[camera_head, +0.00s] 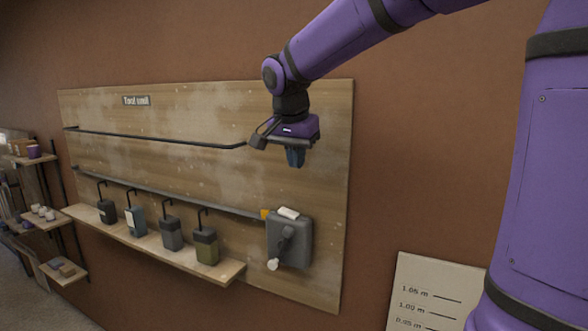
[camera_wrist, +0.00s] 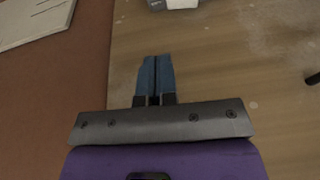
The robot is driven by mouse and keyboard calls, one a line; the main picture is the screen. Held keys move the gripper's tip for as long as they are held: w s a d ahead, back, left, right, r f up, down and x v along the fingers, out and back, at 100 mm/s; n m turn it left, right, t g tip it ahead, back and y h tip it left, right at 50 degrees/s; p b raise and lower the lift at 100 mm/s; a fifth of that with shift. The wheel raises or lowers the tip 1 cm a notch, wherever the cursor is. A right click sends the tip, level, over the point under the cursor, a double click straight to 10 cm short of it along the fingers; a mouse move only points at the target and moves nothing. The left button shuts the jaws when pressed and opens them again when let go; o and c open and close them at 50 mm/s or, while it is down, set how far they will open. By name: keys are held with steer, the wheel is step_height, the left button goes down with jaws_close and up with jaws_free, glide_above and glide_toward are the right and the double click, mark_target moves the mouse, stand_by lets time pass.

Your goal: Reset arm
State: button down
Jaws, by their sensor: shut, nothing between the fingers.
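My purple arm reaches in from the upper right in the head view. My gripper (camera_head: 295,158) hangs pointing down in front of the right part of the wooden tool wall (camera_head: 180,125). Its blue fingers are together with nothing between them. They also show shut in the wrist view (camera_wrist: 155,62), over the bare board. The gripper is above and apart from the grey box (camera_head: 303,240) with a lever and a white knob.
Several dark hanging containers (camera_head: 171,233) stand along a wooden ledge (camera_head: 225,268); one is olive. Two dark rails (camera_head: 185,142) cross the board. A height chart (camera_head: 437,285) is at lower right. Small shelves (camera_head: 64,270) stand at far left.

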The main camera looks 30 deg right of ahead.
steer(key=shift+s+r, duration=0.1)
stand_by(0.5)
steer(key=s+f+n+t+y, duration=0.1)
steer(key=s+n, duration=0.4)
steer(key=s, duration=0.7)
steer(key=s+f+n+t+y, duration=0.1)
steer(key=s+n, duration=0.5)
steer(key=s, duration=0.6)
step_height(320, 180, down, 2)
steer(key=shift+s+a+f+t+y, duration=0.15)
steer(key=shift+a+t+y, duration=0.2)
steer(key=shift+t, duration=0.25)
